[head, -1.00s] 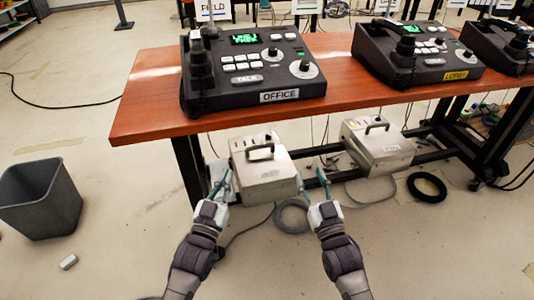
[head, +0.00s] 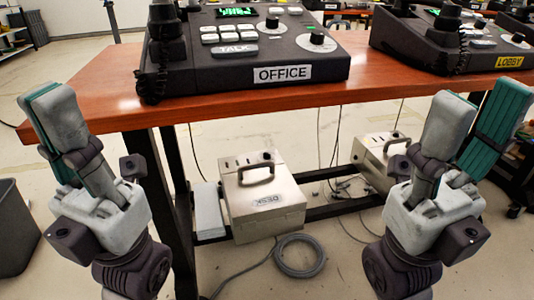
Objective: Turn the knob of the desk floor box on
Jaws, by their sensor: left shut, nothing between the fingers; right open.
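The desk floor box (head: 263,222) is a beige metal case on the low shelf under the table. Its label looks like DESK, upside down, and a carry handle (head: 256,172) stands on its top. Small dark controls (head: 267,157) sit along the top behind the handle; I cannot make out which way the knob points. My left gripper (head: 48,98) is shut and empty, raised at the left, apart from the box. My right gripper (head: 475,108) is open and empty, raised at the right, also apart from the box.
A wooden table (head: 110,103) overhangs the box and carries the OFFICE phone (head: 265,50) and the LOBBY phone (head: 450,50). A second beige box (head: 375,163) is partly hidden behind my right gripper. A coiled cable (head: 300,258) lies on the floor. A grey bin (head: 15,235) stands at left.

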